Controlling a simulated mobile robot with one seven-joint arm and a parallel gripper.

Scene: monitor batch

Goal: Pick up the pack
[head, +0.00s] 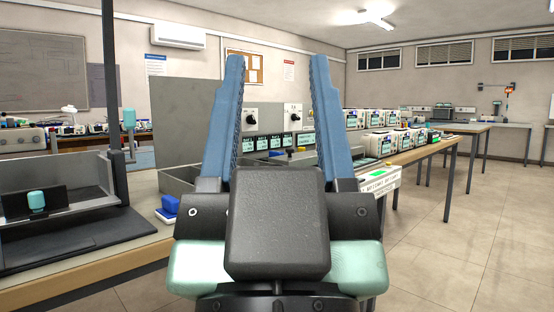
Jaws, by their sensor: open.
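My gripper (277,62) fills the middle of the head view. Its two blue fingers point up and stand wide apart, with nothing between them. I cannot tell for certain which thing is the pack. A small blue and white block (169,209) lies on the near bench, left of my gripper and apart from it. The lower part of my gripper and its dark body hide part of the bench and whatever lies right behind them.
A grey fixture (85,180) with a dark base and a teal knob (36,200) stands on the wooden bench (110,258) at left. Several white monitors (382,144) line the benches behind. A labelled white box (380,184) sits right of my gripper. The tiled floor at right is clear.

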